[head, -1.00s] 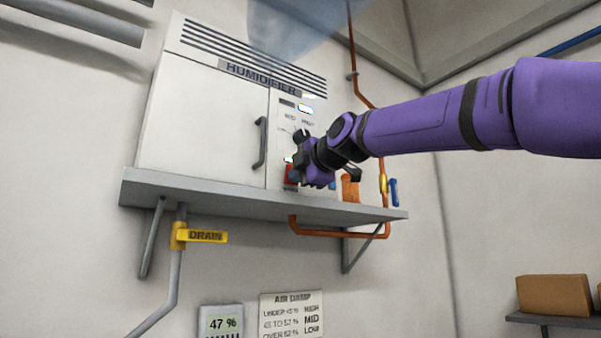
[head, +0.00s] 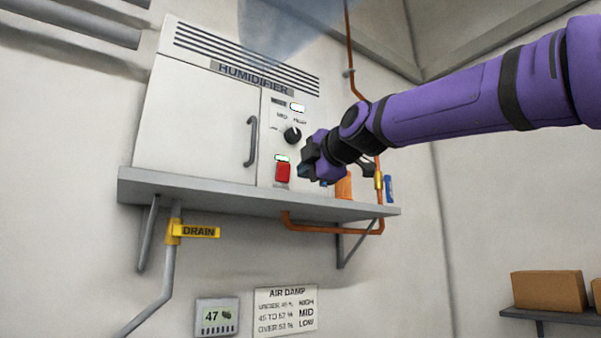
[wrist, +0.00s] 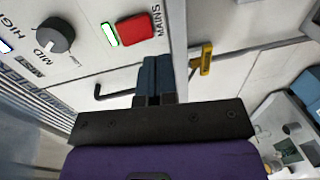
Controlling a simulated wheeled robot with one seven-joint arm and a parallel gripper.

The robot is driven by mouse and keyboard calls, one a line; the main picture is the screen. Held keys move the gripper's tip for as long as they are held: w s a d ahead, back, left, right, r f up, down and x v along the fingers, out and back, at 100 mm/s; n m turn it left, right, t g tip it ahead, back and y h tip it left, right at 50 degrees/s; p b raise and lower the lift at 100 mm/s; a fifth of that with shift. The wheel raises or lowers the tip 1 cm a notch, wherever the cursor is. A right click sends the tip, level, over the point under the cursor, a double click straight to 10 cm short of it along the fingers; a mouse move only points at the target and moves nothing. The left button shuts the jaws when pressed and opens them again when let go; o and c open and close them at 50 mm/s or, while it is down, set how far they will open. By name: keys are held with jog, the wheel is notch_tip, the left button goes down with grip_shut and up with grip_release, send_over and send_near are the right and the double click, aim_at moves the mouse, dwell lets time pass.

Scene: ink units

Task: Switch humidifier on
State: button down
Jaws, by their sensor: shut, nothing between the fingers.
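The white humidifier (head: 200,110) stands on a grey wall shelf. Its right panel carries a black knob (head: 292,135) and, below it, a red switch (head: 283,172). A small lamp above the switch glows pale green. In the wrist view the red switch (wrist: 138,28), labelled MAINS, is beside a lit green lamp (wrist: 110,34), with the knob (wrist: 55,35) further left near MID and HIGH. I cannot tell exactly where the knob points. My gripper (head: 308,165) is just right of the switch, apart from it in the picture. Its fingers (wrist: 154,76) are shut and empty.
A black door handle (head: 252,141) is left of the panel. The shelf edge (head: 230,192) runs below. Orange pipe (head: 335,231) and a yellow drain valve (head: 199,232) are near. A gauge (head: 217,317) reads 47 %, beside an air damp chart (head: 286,312). Bluish haze hangs above.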

jog(key=s+d+f, duration=0.1)
jog(key=s+d, duration=0.2)
jog(key=s, duration=0.2)
jog(key=shift+s+d, duration=0.25)
jog(key=shift+d, duration=0.05)
dwell(0.4)
jog(key=s+d+f+m+g+h, duration=0.2)
jog(key=s+d+f+m, duration=0.6)
jog(key=f, duration=0.5)
jog(key=s+d+f+m+g+h, duration=0.3)
jog(key=s+d+f+m, duration=0.5)
jog(key=f, duration=0.5)
jog(key=s+d+f+m+g+h, duration=0.3)
jog(key=s+d+f+m, duration=0.5)
jog(key=f, duration=0.6)
jog(key=shift+s+d+m+h, duration=0.4)
jog(key=shift+s+d+h, duration=0.2)
jog(key=shift+s+d, duration=0.15)
